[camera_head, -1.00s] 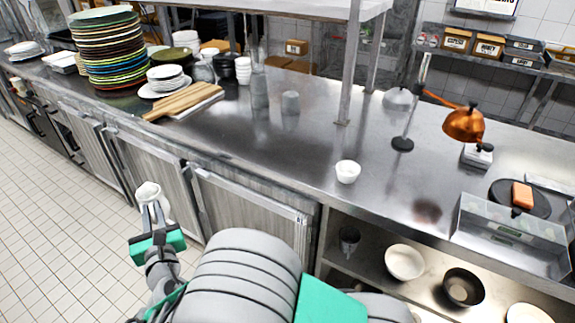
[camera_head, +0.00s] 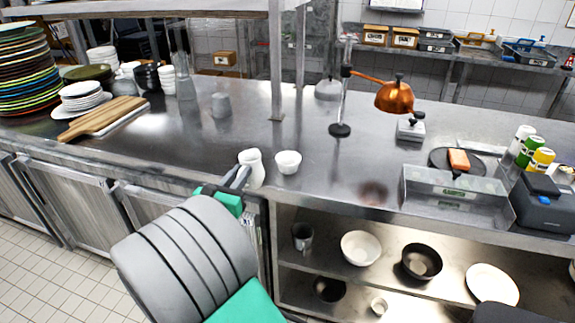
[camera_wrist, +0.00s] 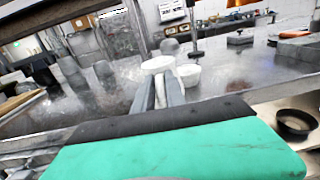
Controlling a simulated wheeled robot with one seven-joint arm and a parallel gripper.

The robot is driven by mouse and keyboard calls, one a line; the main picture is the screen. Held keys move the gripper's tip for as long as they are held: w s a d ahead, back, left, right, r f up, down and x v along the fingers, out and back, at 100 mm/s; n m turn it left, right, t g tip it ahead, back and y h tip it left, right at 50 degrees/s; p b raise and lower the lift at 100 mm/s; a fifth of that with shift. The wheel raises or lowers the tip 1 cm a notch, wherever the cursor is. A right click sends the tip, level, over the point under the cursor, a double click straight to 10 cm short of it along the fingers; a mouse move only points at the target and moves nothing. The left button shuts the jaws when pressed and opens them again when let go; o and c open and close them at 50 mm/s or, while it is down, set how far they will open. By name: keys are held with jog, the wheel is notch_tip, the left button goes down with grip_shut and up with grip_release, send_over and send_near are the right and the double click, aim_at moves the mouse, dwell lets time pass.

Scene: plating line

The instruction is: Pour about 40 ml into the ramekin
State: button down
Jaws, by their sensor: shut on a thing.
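The white ramekin (camera_head: 288,162) stands on the steel counter near its front edge. In the wrist view the ramekin (camera_wrist: 189,75) shows just right of and behind a white jug. My gripper (camera_head: 240,176) is shut on the white jug (camera_head: 252,167), which looks upright, just left of the ramekin at the counter's front edge. The jug (camera_wrist: 158,66) also shows between my fingers (camera_wrist: 160,92) in the wrist view. The jug and ramekin look apart in the head view. The contents of both cannot be made out.
A post (camera_head: 276,60) rises behind the ramekin. Cutting boards (camera_head: 102,119) and plate stacks (camera_head: 25,70) stand left. The counter around the ramekin is clear.

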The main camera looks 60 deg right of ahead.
aim_at(259, 172)
jog(key=s, duration=0.1)
jog(key=s+d+m+g, duration=0.1)
jog(key=s, duration=0.1)
jog(key=s+d+g, duration=0.1)
jog(key=shift+s+d+f+m+b, duration=0.1)
jog(key=shift+s+d+m+b, duration=0.05)
jog(key=shift+d+m+b, duration=0.15)
jog(key=shift+r+p, duration=0.25)
jog(key=shift+p, duration=0.2)
jog(key=d+r+y+p, duration=0.6)
jog(key=d+y+p, duration=0.3)
jog(key=p, duration=1.2)
jog(key=shift+r+y, duration=0.35)
jog(key=shift+y, duration=0.25)
jog(key=shift+d+y+p, duration=0.2)
jog(key=shift+y+p, duration=0.1)
jog(key=shift+p, duration=0.5)
